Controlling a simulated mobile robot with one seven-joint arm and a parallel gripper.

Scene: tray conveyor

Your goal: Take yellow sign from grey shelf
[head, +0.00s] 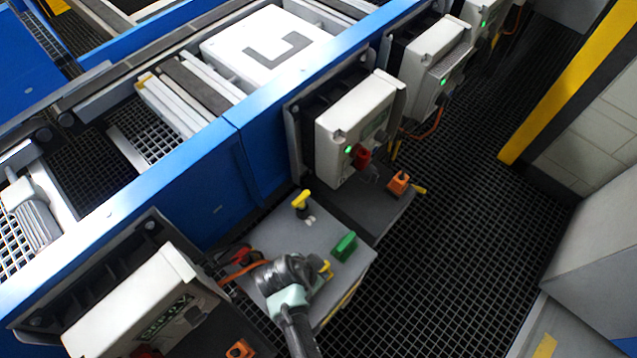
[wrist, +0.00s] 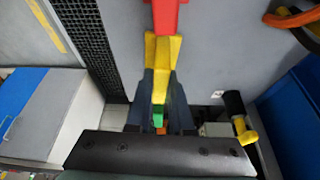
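The grey shelf (head: 295,240) stands low beside the blue conveyor. My gripper (head: 322,272) is low over the shelf's near part. The yellow sign (head: 326,267) shows just past my gripper, partly hidden. In the wrist view the yellow sign (wrist: 162,55) lies at the tips of my gripper (wrist: 160,80), its narrow part in line with the gap between the dark fingers. Whether the fingers press on it I cannot tell. A red piece (wrist: 168,14) is seen at the sign's far end. Green and orange show through the finger gap.
A green block (head: 344,246) and a yellow-topped black piece (head: 301,200) are on the shelf. The piece also shows in the wrist view (wrist: 238,112). Pale control boxes (head: 352,130) line the blue conveyor (head: 200,170). Free mesh floor (head: 440,260) lies right of the shelf.

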